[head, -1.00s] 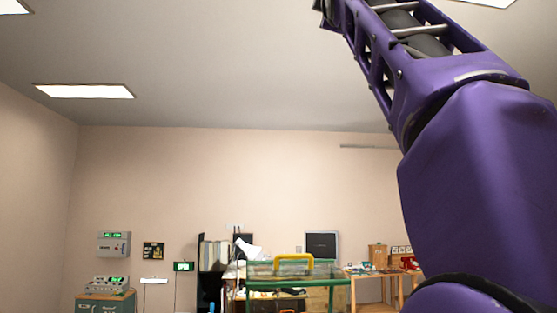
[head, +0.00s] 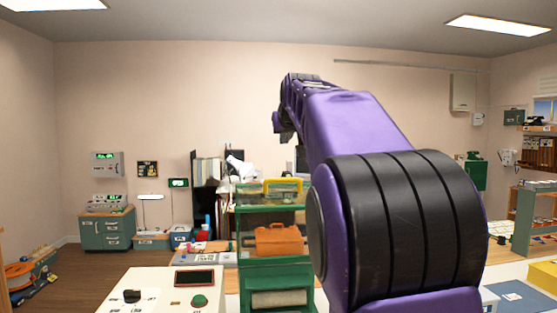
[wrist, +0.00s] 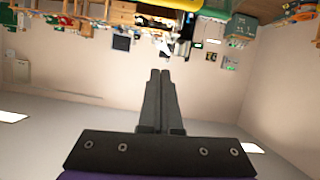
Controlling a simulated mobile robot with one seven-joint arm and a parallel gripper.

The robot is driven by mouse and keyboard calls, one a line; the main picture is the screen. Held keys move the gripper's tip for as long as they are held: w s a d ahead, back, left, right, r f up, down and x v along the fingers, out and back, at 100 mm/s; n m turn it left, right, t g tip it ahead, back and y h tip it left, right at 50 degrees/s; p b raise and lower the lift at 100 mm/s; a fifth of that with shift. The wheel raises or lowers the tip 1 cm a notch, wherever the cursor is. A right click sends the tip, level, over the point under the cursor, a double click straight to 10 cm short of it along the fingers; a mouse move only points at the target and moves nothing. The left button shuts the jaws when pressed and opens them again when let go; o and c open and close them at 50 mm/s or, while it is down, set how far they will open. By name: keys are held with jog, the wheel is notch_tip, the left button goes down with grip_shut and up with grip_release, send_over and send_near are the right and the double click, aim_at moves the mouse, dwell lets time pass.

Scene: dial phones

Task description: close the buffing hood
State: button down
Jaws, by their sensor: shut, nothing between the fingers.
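The buffing hood looks to be the clear, green-edged panel (head: 255,195) with a yellow handle (head: 283,185) on a green stand (head: 262,268) in the head view. The panel sits at the top, and the front below it looks open, with an orange case-like thing (head: 279,241) inside. My arm hides the stand's right side. In the wrist view, which is upside down, my gripper (wrist: 160,72) is shut and empty. A yellow bar (wrist: 172,3), likely the handle, crosses the top edge, apart from the fingertips.
A white console (head: 150,283) with a dark screen and green button stands left of the green stand. A grey-green cabinet (head: 106,232) is against the back wall. Floor (head: 70,270) shows free at the left. Shelves and benches fill the right side.

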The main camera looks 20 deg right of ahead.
notch_tip(320, 180, down, 3)
jog(key=d, duration=0.1)
jog(key=p, duration=0.2)
send_over(284, 179)
jog(key=w, duration=0.2)
jog(key=f, duration=0.3)
jog(key=shift+w+d+f+m+g, duration=0.15)
jog(key=shift+d+f+m+g, duration=0.15)
jog(key=shift+f+m, duration=0.1)
jog(key=shift+w+f, duration=0.2)
jog(key=shift+f, duration=0.05)
jog(key=shift+s+a+f+b, duration=0.2)
jog(key=shift+s+f+b, duration=0.1)
jog(key=shift+s+f, duration=0.4)
jog(key=shift+s+a+f+b, duration=0.15)
jog(key=shift+s+f+b, duration=0.1)
jog(key=shift+s+f, duration=0.4)
